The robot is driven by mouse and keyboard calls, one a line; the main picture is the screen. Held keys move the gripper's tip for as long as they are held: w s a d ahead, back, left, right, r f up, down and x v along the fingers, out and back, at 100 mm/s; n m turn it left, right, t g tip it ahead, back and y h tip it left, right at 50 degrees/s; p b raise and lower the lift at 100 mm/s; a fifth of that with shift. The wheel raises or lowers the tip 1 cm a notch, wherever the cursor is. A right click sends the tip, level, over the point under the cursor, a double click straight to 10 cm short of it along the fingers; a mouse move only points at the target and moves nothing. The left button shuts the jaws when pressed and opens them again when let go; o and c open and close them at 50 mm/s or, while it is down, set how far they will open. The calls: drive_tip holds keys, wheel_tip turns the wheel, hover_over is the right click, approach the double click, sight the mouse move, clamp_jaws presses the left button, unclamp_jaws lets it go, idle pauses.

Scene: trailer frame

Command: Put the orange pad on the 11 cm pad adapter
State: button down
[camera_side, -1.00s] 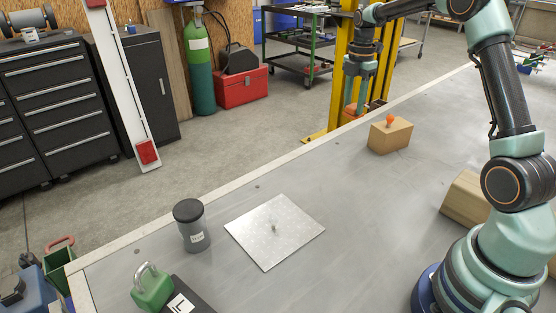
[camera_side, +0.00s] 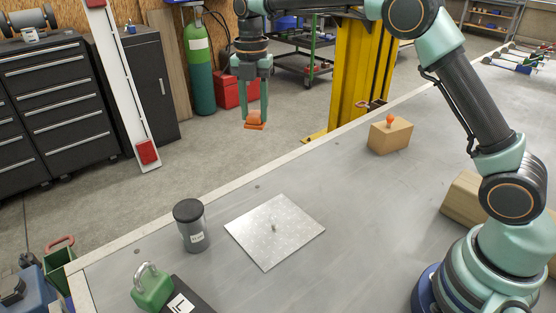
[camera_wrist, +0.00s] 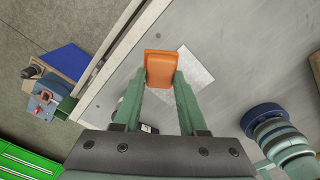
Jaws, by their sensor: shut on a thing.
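My gripper (camera_side: 254,106) is shut on the orange pad (camera_side: 255,121) and holds it in the air, apart from the bench. In the wrist view the orange pad (camera_wrist: 159,69) sits between the two green fingertips (camera_wrist: 160,83). A grey cylinder with a black top and a small white label (camera_side: 192,229), which looks like the pad adapter, stands upright on the bench at the lower left, its top bare. Its label is too small to read surely. The pad is above and to the right of it in the side view. In the wrist view, my fingers largely hide that area.
A metal plate with a small stud (camera_side: 262,243) lies right of the cylinder. A green padlock-shaped object (camera_side: 152,292) and a black box (camera_side: 186,302) are in front. A wooden block with an orange knob (camera_side: 383,138) stands farther right. The bench between is clear.

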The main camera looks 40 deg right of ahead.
sight(188, 210)
drive_tip(key=s+a+f+n, duration=0.1)
drive_tip(key=s+a+n, duration=0.1)
drive_tip(key=a, duration=0.5)
drive_tip(key=s+a+f+n, duration=0.1)
drive_tip(key=s+a+n, duration=0.1)
drive_tip(key=a, duration=0.5)
drive_tip(key=s+a+f+n, duration=0.1)
drive_tip(key=a+n, duration=0.1)
drive_tip(key=a, duration=0.5)
drive_tip(key=shift+s+a+f, duration=0.25)
drive_tip(key=shift+s+a, duration=0.1)
drive_tip(key=shift+s, duration=0.05)
drive_tip(key=shift+f, duration=2.45)
drive_tip(key=shift+f, duration=0.15)
drive_tip(key=shift+c, duration=2.3)
unclamp_jaws()
